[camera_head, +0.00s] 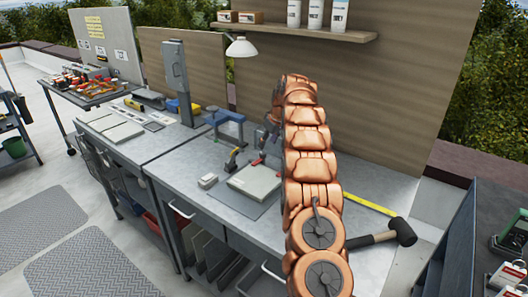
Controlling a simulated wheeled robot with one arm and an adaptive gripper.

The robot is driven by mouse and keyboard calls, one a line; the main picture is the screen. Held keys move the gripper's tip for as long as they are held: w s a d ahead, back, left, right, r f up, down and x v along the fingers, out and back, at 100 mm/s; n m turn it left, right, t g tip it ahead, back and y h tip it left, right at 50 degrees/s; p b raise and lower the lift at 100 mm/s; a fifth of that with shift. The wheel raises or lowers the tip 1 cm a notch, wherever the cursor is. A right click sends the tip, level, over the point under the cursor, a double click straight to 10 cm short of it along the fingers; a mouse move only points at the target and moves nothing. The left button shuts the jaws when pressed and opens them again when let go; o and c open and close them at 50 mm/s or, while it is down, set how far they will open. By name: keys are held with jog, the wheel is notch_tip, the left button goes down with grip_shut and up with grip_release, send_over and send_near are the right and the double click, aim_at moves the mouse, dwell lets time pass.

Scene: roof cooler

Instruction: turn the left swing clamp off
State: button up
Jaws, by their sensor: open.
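A light square plate (254,180) lies on a darker base on the grey workbench. At its back left edge stands a small dark clamp with an orange-red tip (232,158), which looks like the left swing clamp. A second small red part (258,159) is at the back edge, farther right, partly hidden near my arm. Whether the left clamp is on or off is too small to tell. My copper arm reaches over the bench. My gripper (270,130) is open, dark and partly hidden behind the arm, above and to the right of the left clamp, apart from it.
A blue bench tool (225,122) stands behind the plate, a grey press (177,75) farther left. A small white box (208,181) sits left of the plate. A black mallet (402,232) and yellow ruler (368,204) lie to the right. A lamp (241,46) hangs above.

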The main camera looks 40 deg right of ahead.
aim_at(263, 153)
jog(key=p+x, duration=0.1)
jog(key=x, duration=0.5)
jog(key=shift+f, duration=0.2)
jog(key=shift+c, duration=0.2)
grip_shut()
